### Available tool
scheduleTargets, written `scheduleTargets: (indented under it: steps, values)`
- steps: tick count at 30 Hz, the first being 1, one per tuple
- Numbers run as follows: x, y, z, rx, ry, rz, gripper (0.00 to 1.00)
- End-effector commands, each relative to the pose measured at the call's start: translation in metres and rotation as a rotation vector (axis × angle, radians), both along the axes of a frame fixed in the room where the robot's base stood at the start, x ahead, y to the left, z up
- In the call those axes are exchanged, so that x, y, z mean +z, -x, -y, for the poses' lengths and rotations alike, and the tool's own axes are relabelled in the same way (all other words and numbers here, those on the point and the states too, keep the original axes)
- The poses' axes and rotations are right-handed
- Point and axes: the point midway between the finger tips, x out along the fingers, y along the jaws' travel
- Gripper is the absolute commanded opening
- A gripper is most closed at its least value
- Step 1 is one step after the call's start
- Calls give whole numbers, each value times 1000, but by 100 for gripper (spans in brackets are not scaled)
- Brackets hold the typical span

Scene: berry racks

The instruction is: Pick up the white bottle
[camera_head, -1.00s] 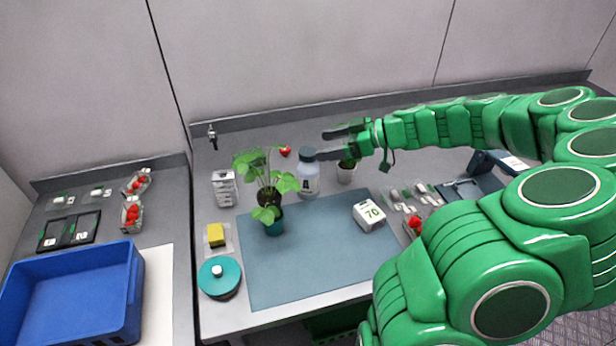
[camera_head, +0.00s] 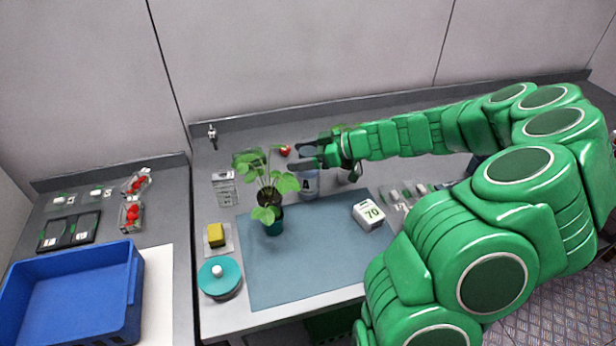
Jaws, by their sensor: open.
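The white bottle (camera_head: 309,186) stands upright on the bench, behind the blue-grey mat and right of the potted plant. Only its lower body shows clearly; its upper part is hidden by my gripper (camera_head: 305,158). My gripper is open and reaches in from the right, with its dark fingers pointing left at the height of the bottle's top. The fingers overlap the bottle in this view. I cannot tell whether they are around it or touching it.
A small pot (camera_head: 346,174) is close on the right, partly hidden. A white box marked 70 (camera_head: 369,215) lies on the mat (camera_head: 310,265). A blue crate (camera_head: 70,300) is at the left.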

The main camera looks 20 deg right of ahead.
Motion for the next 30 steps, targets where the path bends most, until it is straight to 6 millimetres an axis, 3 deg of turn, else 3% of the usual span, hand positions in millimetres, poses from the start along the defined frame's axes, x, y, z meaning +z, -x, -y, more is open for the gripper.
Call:
scheduleTargets:
  steps: [7,22,30]
  values:
    - [0,0,-1,0,0,1,76]
    - [0,0,-1,1,0,0,0]
    - [0,0,-1,1,-1,1,0]
